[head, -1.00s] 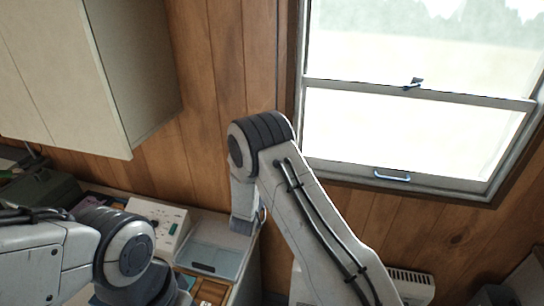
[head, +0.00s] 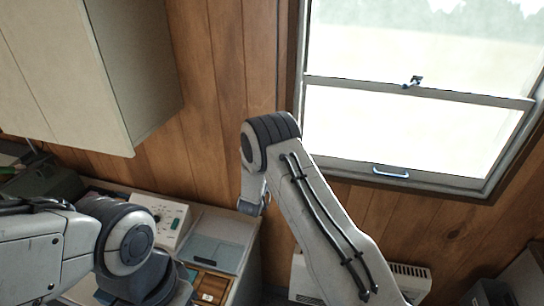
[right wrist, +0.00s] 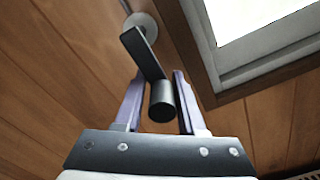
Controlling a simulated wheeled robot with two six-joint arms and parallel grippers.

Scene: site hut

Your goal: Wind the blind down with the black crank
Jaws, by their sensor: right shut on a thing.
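The black crank (right wrist: 142,52) shows in the right wrist view, its arm reaching down from a round pale mount (right wrist: 140,24) on the wood wall. Its dark cylindrical handle (right wrist: 162,101) lies between the two fingers of my right gripper (right wrist: 155,94), which is shut on it. In the head view my right arm covers the crank, and the gripper's fingers do not show. My left arm comes in from the left, but its gripper is out of sight. No blind can be clearly made out over the window (head: 420,125).
A pale wall cabinet (head: 150,80) hangs at upper left. Below it a counter (head: 247,228) holds a white control box (head: 160,216) and a shallow grey tray (head: 210,250). A white heater (head: 410,280) stands low under the window.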

